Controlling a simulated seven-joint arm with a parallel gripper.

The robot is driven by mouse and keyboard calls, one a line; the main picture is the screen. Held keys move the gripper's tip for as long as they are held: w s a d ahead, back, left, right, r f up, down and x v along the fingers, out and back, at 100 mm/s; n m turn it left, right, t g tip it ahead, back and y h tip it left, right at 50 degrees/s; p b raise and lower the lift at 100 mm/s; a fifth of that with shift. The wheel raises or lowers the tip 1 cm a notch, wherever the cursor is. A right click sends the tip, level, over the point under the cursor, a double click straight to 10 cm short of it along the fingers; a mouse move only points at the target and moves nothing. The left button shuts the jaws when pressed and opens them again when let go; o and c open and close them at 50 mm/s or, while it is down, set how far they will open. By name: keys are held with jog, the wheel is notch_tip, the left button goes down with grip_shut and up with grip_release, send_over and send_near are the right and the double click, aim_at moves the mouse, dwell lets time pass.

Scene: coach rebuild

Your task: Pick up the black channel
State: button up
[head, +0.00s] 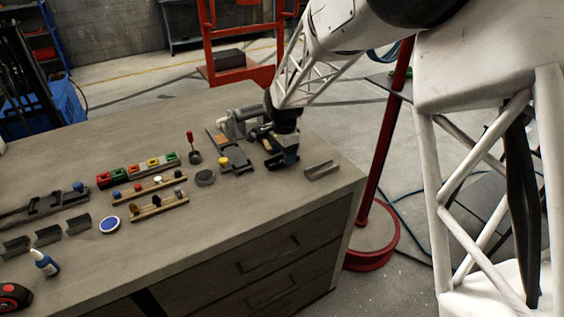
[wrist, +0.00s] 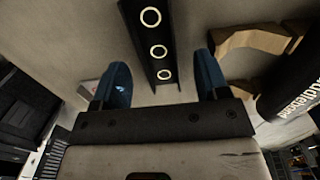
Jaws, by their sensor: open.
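The black channel (wrist: 150,49) shows in the wrist view as a long dark strip with raised sides and three bright round holes. It runs from the top edge down to between my fingers. My gripper (wrist: 160,66) is open, with one blue finger on each side of the channel's near end and a gap on both sides. In the head view my gripper (head: 283,161) is low over the right part of the bench. A short channel (head: 322,170) lies right of it near the bench edge; I cannot tell whether it is the same piece.
The bench (head: 225,215) is crowded left of my gripper: a grey tool (head: 240,122), a round dark disc (head: 205,177), racks of small parts (head: 158,205) and more channels (head: 48,235). In the wrist view a wooden curved piece (wrist: 232,45) and a dark cylinder lie to the right.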

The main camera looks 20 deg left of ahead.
jog(key=shift+f, duration=0.65)
jog(key=shift+c, duration=0.5)
jog(key=c, duration=0.9)
jog(key=shift+r, duration=0.15)
jog(key=shift+r, duration=0.8)
jog(key=shift+s+d+r, duration=0.1)
jog(key=shift+r, duration=0.8)
jog(key=s+d, duration=0.2)
jog(key=s, duration=0.2)
jog(key=s+d+r, duration=0.1)
jog(key=s+d, duration=0.2)
jog(key=s, duration=0.2)
jog(key=s+d, duration=0.2)
jog(key=s, duration=0.3)
jog(key=shift+d+r, duration=0.15)
jog(key=shift+d, duration=0.1)
